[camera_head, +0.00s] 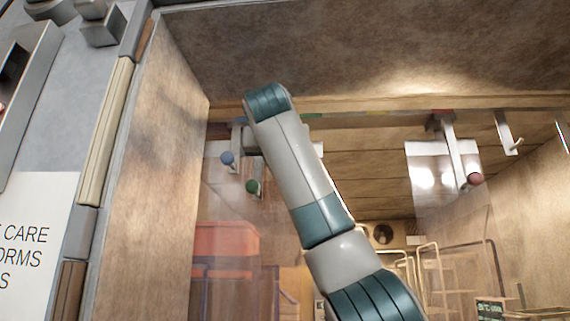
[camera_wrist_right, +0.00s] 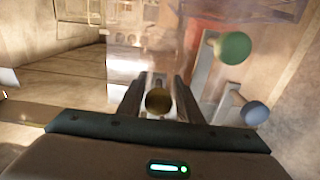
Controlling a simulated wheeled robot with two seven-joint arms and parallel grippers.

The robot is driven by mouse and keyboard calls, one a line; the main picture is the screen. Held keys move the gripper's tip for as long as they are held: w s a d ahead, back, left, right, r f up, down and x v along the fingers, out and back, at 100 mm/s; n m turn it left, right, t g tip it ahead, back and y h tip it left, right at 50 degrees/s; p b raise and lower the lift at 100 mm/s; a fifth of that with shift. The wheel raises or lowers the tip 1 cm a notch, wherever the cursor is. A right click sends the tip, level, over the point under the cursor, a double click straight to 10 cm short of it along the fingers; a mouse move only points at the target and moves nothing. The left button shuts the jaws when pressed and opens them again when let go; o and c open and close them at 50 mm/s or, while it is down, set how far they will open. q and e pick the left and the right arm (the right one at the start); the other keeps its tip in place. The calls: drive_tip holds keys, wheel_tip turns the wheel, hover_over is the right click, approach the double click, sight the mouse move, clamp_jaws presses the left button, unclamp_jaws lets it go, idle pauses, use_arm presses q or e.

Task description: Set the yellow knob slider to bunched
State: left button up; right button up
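The yellow knob (camera_wrist_right: 158,101) shows end-on in the right wrist view, dull gold in the shade. My right gripper (camera_wrist_right: 159,98) has one finger on each side of it, and the knob fills the narrow gap, so the fingers look shut on it. In the head view my right arm reaches up to the rail (camera_head: 390,104) and hides the yellow knob and the fingers. Coloured marks lie along the rail, with a yellow one (camera_head: 376,112) to the right of my arm. My left gripper is in neither view.
A blue knob (camera_head: 227,158) and a green knob (camera_head: 252,186) hang close together left of my arm. They also sit beside my right gripper in the wrist view. A red knob (camera_head: 475,180) hangs at the right with a clear strip (camera_head: 424,177). Wire racks stand beyond.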

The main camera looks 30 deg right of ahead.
drive_tip(key=shift+o, duration=0.4)
drive_tip(key=shift+w+a, duration=0.2)
drive_tip(key=shift+a, duration=0.1)
drive_tip(key=shift+s+d, duration=0.1)
drive_tip(key=shift+s, duration=0.05)
drive_tip(key=shift+s+a+f+b, duration=0.15)
drive_tip(key=shift+s+a+b, duration=0.05)
drive_tip(key=shift+s+b, duration=0.3)
drive_tip(key=b+v, duration=0.6)
drive_tip(key=v, duration=1)
drive_tip(key=shift+a+b, duration=0.3)
drive_tip(key=shift+a, duration=0.05)
drive_tip(key=shift+w, duration=0.1)
